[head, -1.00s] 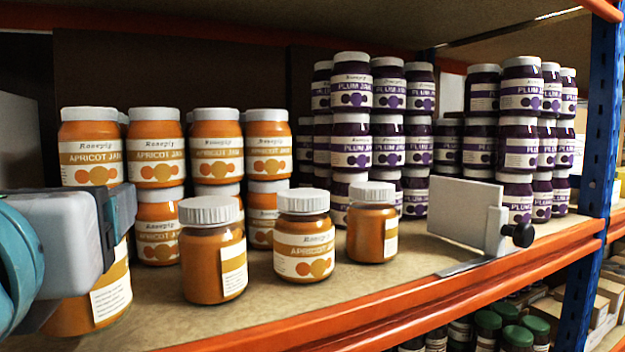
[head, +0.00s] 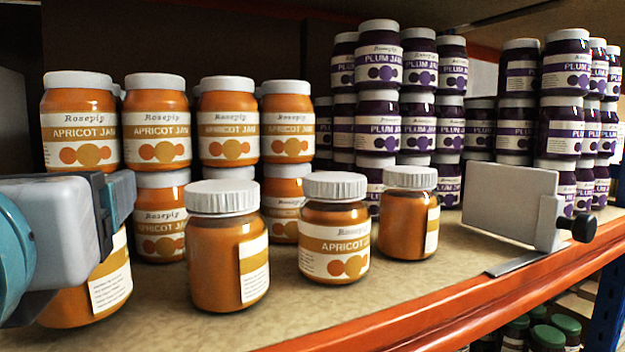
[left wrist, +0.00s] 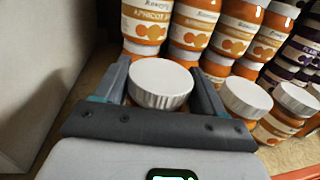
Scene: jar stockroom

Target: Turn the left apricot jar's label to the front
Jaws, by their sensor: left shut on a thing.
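The left apricot jar (head: 75,305) stands at the left end of the front row on the shelf. Its white lid (left wrist: 160,80) shows between my fingers in the left wrist view. My left gripper (head: 118,205) is shut on this jar and hides its upper part in the head view. A label panel with small print and an orange band shows on the jar's right side. The rest of its label is hidden. My right gripper is not in view.
Three more apricot jars stand to the right: one with its label turned right (head: 215,265), one facing front (head: 335,245), one turned right (head: 405,225). Stacked apricot jars (head: 157,130) stand close behind. A white plate on a bracket (head: 510,200) stands near the orange shelf edge (head: 420,325).

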